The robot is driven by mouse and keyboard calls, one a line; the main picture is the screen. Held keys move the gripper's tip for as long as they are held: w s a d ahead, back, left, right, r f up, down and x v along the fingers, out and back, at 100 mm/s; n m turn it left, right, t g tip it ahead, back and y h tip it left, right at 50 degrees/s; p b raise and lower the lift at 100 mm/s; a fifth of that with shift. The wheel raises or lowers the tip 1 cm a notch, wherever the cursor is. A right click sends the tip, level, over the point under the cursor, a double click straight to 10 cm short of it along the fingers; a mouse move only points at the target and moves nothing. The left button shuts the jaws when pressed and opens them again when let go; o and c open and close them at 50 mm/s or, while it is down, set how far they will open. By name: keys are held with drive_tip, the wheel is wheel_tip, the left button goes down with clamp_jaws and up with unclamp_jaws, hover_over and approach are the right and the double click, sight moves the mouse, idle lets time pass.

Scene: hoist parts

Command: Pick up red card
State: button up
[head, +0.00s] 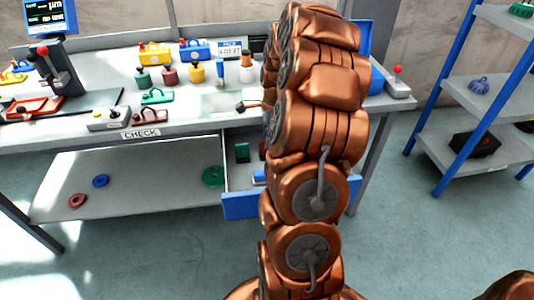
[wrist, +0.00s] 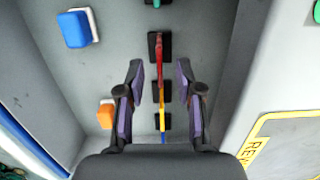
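The red card (wrist: 159,70) shows as a narrow upright edge in a black holder in the wrist view. It stands in the open drawer (head: 240,206) under the bench. In the head view only a sliver of red shows beside my arm. My gripper (wrist: 160,72) is open, with one finger on each side of the red card and a visible gap on both sides. I cannot tell how far the fingertips are above it. In the head view my arm hides the gripper.
More black holders line up with the red one, with a yellow-orange card (wrist: 162,119) nearer and a green one at the top. A blue block (wrist: 77,28) and an orange block (wrist: 105,114) lie left. Drawer walls rise on both sides. The bench top (head: 190,118) is above.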

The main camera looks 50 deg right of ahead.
drive_tip(key=f, duration=0.3)
drive_tip(key=shift+w+a+f, duration=0.1)
drive_tip(key=shift+a+f, duration=0.15)
clamp_jaws()
